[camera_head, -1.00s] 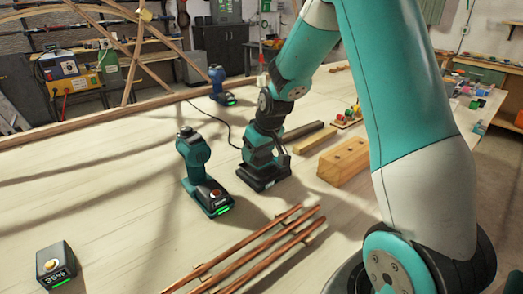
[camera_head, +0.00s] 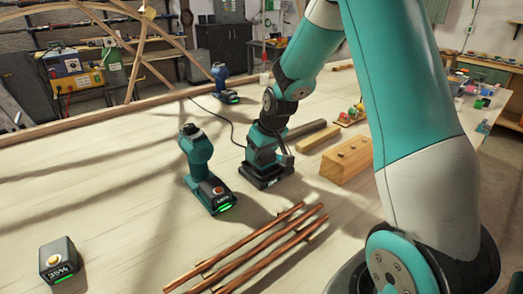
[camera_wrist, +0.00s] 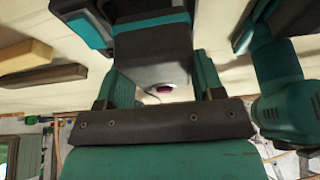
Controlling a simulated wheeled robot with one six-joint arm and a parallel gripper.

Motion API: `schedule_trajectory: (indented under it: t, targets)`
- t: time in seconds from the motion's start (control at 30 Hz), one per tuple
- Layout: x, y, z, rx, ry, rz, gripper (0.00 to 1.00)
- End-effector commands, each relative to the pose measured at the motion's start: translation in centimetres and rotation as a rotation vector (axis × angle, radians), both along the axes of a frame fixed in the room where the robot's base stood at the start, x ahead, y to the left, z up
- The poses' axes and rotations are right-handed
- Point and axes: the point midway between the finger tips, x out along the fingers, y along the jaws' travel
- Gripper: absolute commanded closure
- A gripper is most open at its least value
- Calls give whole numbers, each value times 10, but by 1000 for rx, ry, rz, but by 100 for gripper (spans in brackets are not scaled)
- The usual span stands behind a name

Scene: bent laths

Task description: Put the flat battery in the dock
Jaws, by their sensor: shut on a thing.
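My gripper (camera_wrist: 162,76) is shut on a dark battery (camera_wrist: 150,72), which shows a small pinkish-red light in the wrist view. In the head view my gripper (camera_head: 264,146) points down over the dock (camera_head: 268,179), a low black base with a teal trim. The dock (camera_wrist: 125,18) also shows just beyond the battery in the wrist view. I cannot tell whether the battery touches the dock or is seated in it.
A teal drill (camera_head: 205,172) with a green light stands left of my gripper. A blue drill (camera_head: 221,84) stands farther back. Copper rods (camera_head: 262,250) lie in front. Wooden blocks (camera_head: 346,161) lie to the right. A black cable (camera_head: 215,117) runs toward the dock.

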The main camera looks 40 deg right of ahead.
Motion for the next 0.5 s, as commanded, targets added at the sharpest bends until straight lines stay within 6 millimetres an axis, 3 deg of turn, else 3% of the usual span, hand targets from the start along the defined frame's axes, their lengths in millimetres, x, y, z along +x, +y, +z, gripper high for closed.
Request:
schedule_trajectory:
  t: [0.5]
  targets:
    - [0, 0, -10, 0, -1, 0, 73]
